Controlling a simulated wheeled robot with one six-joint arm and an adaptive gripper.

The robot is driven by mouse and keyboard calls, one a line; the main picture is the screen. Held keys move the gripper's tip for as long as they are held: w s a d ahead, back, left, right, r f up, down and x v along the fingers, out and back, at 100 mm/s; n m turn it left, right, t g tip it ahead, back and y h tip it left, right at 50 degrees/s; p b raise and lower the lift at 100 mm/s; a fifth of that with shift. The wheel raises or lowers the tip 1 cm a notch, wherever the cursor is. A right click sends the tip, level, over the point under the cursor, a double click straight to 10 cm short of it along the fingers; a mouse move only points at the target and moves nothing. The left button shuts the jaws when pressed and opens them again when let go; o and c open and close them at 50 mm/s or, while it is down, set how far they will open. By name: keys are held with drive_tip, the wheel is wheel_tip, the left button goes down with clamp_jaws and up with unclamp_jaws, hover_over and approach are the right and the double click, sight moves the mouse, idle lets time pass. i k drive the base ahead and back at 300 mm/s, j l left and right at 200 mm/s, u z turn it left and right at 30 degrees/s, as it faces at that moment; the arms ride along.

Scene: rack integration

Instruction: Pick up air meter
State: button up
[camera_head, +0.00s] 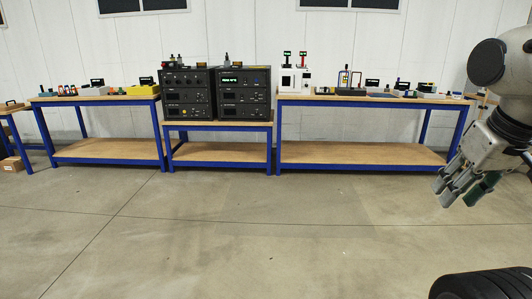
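I cannot tell for sure which item is the air meter; the devices on the benches are small and far off. Small devices with dark displays stand on the left bench (100,151) and the right bench (362,158). My gripper (458,190) hangs at the right edge, pointing down and left, in the air well in front of the benches. A dark green piece (482,188) shows beside its fingers; I cannot tell whether it is held. The finger gap is not clear from this side.
Two black rack units (188,95) (243,92) stand on the lower middle bench (218,152). A white device (294,80) stands at the left end of the right bench. A yellow box (140,90) is on the left bench. The concrete floor ahead is clear.

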sight(287, 54)
drive_tip(key=i, duration=4.6)
